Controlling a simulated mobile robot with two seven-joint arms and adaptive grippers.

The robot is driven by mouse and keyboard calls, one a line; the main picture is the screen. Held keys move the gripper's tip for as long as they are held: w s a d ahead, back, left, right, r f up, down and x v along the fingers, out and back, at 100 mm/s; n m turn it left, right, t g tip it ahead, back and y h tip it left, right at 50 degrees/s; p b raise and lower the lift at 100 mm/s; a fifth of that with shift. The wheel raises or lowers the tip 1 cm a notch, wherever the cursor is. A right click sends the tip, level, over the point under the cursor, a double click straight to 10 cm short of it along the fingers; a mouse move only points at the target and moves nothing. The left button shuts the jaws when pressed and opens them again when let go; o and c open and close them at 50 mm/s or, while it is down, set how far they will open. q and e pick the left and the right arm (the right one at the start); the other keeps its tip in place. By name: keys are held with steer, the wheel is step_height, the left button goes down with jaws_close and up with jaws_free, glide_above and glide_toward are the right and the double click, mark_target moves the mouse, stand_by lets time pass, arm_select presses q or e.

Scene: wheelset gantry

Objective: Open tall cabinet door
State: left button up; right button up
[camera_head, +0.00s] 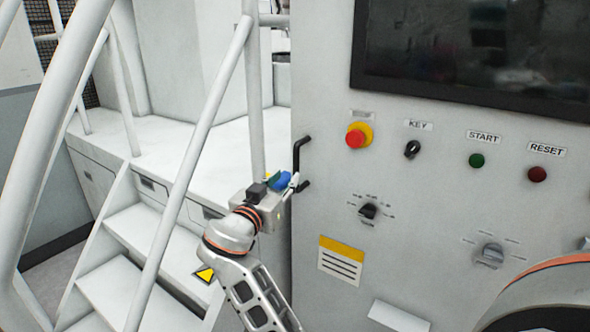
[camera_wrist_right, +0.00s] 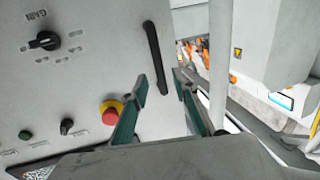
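The tall cabinet is the light grey panel (camera_head: 340,200) with controls and a dark screen. Its black bar handle (camera_head: 297,157) is on the left edge of the front. In the wrist view the handle (camera_wrist_right: 154,50) runs upright, with its lower end between my fingertips in the picture. My right gripper (camera_head: 292,184) is beside the handle's lower part. In the wrist view its two green-padded fingers (camera_wrist_right: 162,84) are apart with nothing clamped. I cannot tell whether they touch the handle. The door looks closed. My left gripper is not in view.
The panel has a red emergency stop (camera_head: 355,138), a key switch (camera_head: 412,149), start (camera_head: 477,160) and reset (camera_head: 537,174) buttons, and a screen (camera_head: 480,45). White railings (camera_head: 190,160) and steps (camera_head: 150,240) stand to the left.

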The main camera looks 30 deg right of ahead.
mark_target(295, 167)
steer(key=x, duration=0.7)
steer(key=shift+w+d+r+p, duration=0.15)
steer(key=shift+d+r+p, duration=0.05)
steer(key=shift+d+p, duration=0.2)
jaws_close()
